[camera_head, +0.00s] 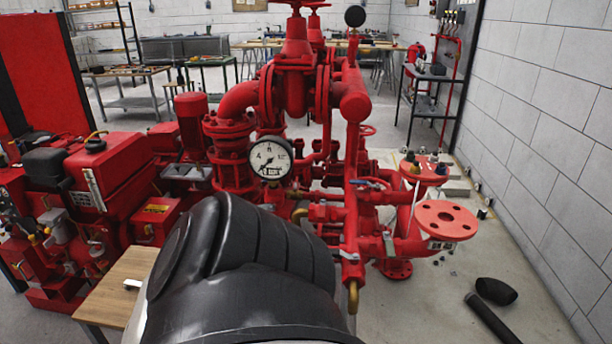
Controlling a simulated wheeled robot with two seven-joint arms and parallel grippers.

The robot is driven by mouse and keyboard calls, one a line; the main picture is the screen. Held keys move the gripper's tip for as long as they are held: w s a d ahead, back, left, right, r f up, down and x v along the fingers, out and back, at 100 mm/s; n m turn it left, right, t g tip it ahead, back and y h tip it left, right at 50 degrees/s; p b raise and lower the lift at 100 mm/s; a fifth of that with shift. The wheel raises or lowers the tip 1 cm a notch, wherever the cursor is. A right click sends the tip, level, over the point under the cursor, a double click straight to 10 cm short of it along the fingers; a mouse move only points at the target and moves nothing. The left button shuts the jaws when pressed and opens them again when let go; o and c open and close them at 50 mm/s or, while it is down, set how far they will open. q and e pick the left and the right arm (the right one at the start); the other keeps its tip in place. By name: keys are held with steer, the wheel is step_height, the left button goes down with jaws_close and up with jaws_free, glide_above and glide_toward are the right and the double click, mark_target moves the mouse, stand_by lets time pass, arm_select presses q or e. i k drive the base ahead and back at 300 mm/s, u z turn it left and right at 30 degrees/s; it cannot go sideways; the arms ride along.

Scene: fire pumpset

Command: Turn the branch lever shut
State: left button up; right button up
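The red pumpset (296,95) stands in front of me, with a white pressure gauge (271,158) on its near side. Several small valve fittings sit on its right-hand pipework. A blue lever (370,183) lies roughly level across one branch pipe. A pale handle (348,256) shows lower on the vertical pipe, above a brass elbow (352,297). I cannot tell which of these is the branch lever. A large black and grey link, apparently of my own arm, fills the lower middle and hides the pipework behind it. Neither gripper's fingers show.
A red engine unit (100,185) stands at left, beside a wooden-topped table (122,285). A flanged red outlet (445,220) juts out at right. A black tube (490,318) and black cup-shaped piece (496,291) show at lower right. Floor between outlet and block wall (550,110) is mostly open.

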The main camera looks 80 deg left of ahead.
mark_target(351, 182)
steer(key=u, duration=2.25)
steer(key=k, duration=0.4)
steer(key=z, duration=0.85)
steer(key=i, duration=0.85)
steer(key=u, duration=0.35)
